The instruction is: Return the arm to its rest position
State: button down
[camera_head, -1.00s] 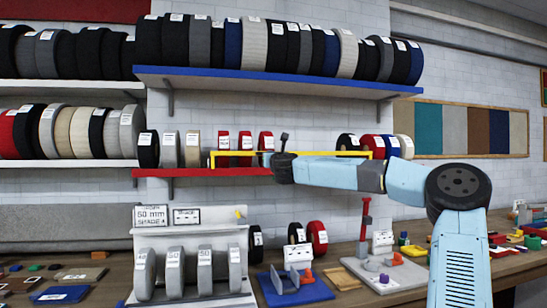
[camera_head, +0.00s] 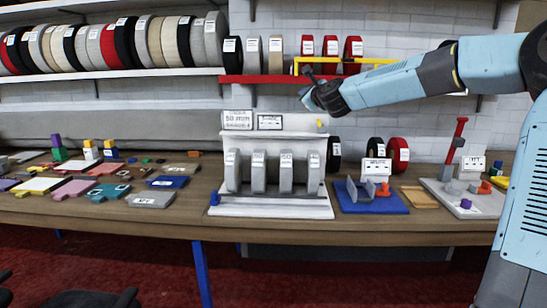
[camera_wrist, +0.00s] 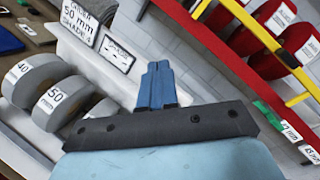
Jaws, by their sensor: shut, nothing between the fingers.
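My light blue arm reaches in from the right in the head view. My gripper (camera_head: 306,94) is at its left end, in front of the wall just above the white 50 mm stand (camera_head: 276,204) and near the red shelf (camera_head: 262,80). In the wrist view my gripper (camera_wrist: 158,68) shows two blue fingers close together and empty. Behind them are the stand's sign (camera_wrist: 86,18) and grey rolls marked 40 and 50 (camera_wrist: 62,100). I cannot tell the exact gap between the gripper and the shelf.
A yellow bar (camera_head: 390,62) runs along the red shelf, with red rolls (camera_head: 353,48) behind it. The wooden bench (camera_head: 110,216) holds a blue fixture (camera_head: 372,203), a grey fixture (camera_head: 470,204) and flat samples. The air left of my gripper, above the bench, is clear.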

jog(key=s+a+f+n+g, duration=0.4)
jog(key=s+a+f+n, duration=0.3)
jog(key=f+n, duration=0.15)
jog(key=s+f+n+g+h, duration=0.1)
jog(key=s+f+n+g, duration=0.1)
jog(key=s+f+n, duration=0.4)
jog(key=s+d+n+g+h, duration=0.1)
jog(key=s+d+n, duration=0.2)
jog(key=s, duration=0.9)
jog(key=s+d+n+g+h, duration=0.1)
jog(key=s+d+n+g, duration=0.1)
jog(key=s+d, duration=0.7)
jog(key=s+d+n+g+h, duration=0.1)
jog(key=s+d+n, duration=0.3)
jog(key=s, duration=1.3)
jog(key=d+g, duration=0.1)
jog(key=d, duration=0.1)
jog(key=shift+d+h, duration=0.4)
jog(key=shift+n, duration=0.25)
jog(key=shift+s, duration=0.1)
